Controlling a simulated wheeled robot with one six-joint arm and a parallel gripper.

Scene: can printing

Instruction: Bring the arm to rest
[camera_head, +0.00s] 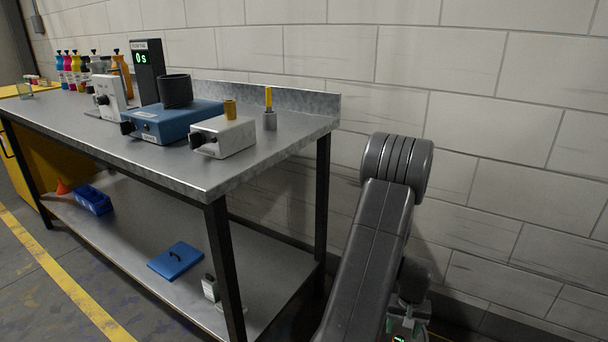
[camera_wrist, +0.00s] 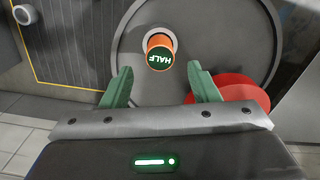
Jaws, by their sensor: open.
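My arm (camera_head: 375,250) is folded upright to the right of the workbench in the head view, clear of it. In the wrist view my gripper (camera_wrist: 160,72) has its two green fingers spread apart, with nothing held between them. Beyond the fingertips is a small orange cylinder (camera_wrist: 158,42) with a dark green face marked HALF, set on a grey round part (camera_wrist: 215,40). In the head view only a bit of the gripper end shows at the bottom edge; its fingers are out of frame.
The metal workbench (camera_head: 285,143) carries a blue device (camera_head: 175,125), a white box (camera_head: 222,137), a timer reading 0 s (camera_head: 148,70) and several colored bottles. A blue lid (camera_head: 176,262) and blue bin (camera_head: 94,200) lie on its lower shelf. A block wall (camera_head: 470,90) stands behind.

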